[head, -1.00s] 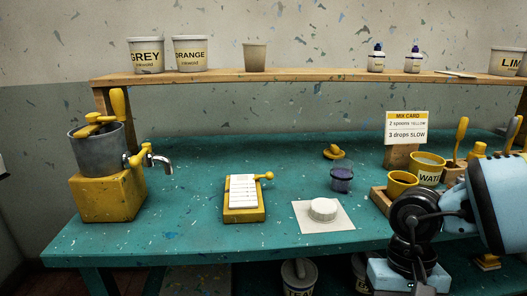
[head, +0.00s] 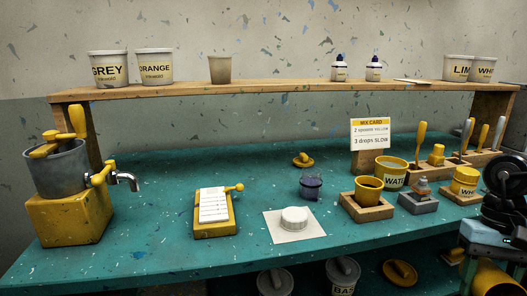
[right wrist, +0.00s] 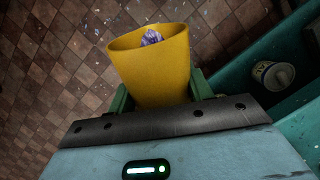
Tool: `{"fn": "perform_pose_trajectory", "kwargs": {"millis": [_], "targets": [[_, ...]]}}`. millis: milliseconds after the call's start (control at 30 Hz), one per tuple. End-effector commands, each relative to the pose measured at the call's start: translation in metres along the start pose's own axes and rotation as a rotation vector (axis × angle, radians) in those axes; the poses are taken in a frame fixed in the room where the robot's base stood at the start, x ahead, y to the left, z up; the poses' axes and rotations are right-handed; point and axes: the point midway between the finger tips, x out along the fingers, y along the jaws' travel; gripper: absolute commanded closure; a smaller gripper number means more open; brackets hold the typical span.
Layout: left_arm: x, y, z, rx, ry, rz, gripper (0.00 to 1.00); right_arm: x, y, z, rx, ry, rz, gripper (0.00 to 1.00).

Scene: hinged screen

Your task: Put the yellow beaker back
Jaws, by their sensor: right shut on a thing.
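The yellow beaker (right wrist: 150,65) is in my right gripper (right wrist: 163,92), whose green fingers sit on both sides of it. Its open mouth shows a crumpled pale purple thing (right wrist: 151,37) inside. In the right wrist view it hangs over the tiled floor, beside the teal bench. In the head view my right gripper (head: 487,240) is at the bottom right, past the bench's front edge, with the beaker (head: 492,279) partly cut off below it. My left gripper is out of view.
The teal bench (head: 150,235) carries a crank pot (head: 58,170) on a yellow block, a card stand (head: 212,210), a white disc (head: 295,217) on paper, a purple-filled glass (head: 311,187), and a yellow cup (head: 368,188) in a wooden holder. A shelf (head: 290,84) with tubs runs behind.

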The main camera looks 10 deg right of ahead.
Motion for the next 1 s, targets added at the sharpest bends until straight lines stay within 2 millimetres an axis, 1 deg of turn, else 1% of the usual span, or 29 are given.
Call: {"fn": "perform_pose_trajectory", "kwargs": {"millis": [33, 100, 200, 300, 400, 533, 700, 1000], "targets": [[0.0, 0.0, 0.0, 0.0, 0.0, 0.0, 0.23, -0.003, 0.017, 0.0, 0.04, 0.003, -0.019, 0.75], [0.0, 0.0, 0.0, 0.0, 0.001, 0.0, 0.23, -0.002, 0.038, 0.002, 0.091, 0.002, -0.033, 0.75], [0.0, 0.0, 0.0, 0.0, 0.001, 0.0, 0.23, 0.004, 0.063, 0.005, 0.153, 0.002, -0.052, 0.75], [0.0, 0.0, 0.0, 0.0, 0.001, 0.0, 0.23, 0.015, 0.081, 0.009, 0.202, 0.002, -0.064, 0.75], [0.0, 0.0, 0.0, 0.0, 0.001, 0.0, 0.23, 0.027, 0.091, 0.013, 0.237, 0.001, -0.074, 0.75], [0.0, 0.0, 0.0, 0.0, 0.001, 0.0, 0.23, 0.045, 0.096, 0.016, 0.264, 0.001, -0.081, 0.75], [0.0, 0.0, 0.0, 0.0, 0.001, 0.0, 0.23, 0.06, 0.095, 0.018, 0.276, 0.0, -0.082, 0.75], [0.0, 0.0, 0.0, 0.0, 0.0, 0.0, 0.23, 0.063, 0.095, 0.019, 0.279, 0.003, -0.081, 0.75]]}}
